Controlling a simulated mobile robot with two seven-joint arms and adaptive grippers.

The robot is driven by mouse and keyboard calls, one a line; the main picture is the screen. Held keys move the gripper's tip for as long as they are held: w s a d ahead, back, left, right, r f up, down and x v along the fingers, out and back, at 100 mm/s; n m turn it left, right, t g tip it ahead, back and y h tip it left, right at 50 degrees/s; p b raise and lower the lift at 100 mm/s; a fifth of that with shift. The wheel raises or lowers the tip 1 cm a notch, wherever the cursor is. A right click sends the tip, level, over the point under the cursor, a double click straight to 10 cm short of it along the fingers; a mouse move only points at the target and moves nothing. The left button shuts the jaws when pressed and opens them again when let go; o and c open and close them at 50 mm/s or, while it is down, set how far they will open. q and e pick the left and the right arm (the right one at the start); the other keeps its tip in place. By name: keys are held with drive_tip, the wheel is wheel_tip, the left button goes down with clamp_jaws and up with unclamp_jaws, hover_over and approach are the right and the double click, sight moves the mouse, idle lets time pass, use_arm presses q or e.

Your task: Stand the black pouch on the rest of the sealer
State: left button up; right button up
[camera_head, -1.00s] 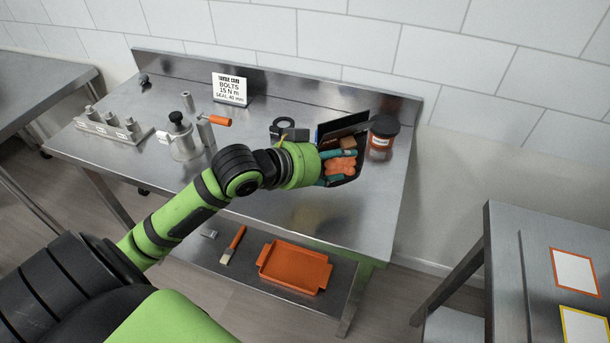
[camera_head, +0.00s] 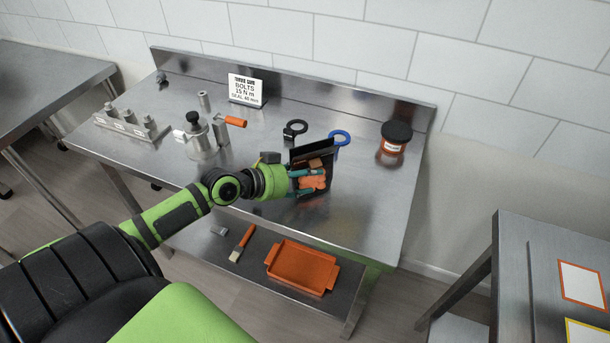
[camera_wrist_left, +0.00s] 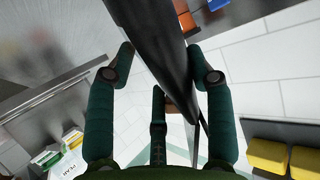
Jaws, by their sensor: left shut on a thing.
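The black pouch (camera_head: 300,157) has orange and brown shapes on its front and stands roughly upright in my left gripper (camera_head: 306,173), over the right part of the steel table. My left gripper is shut on it. The fingers cover part of the pouch in the head view. I cannot tell whether its bottom touches the table. I cannot clearly pick out the sealer or its rest. My right gripper is not in view.
A dark-lidded jar (camera_head: 394,143) stands to the right. A metal pot (camera_head: 199,143), an orange-handled part (camera_head: 233,121) and a sign (camera_head: 245,89) stand left. The table's front right is clear.

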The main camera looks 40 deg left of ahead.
use_arm(q)
drive_tip(key=shift+f, duration=0.15)
drive_tip(key=o, duration=1.2)
drive_tip(key=shift+c, duration=0.2)
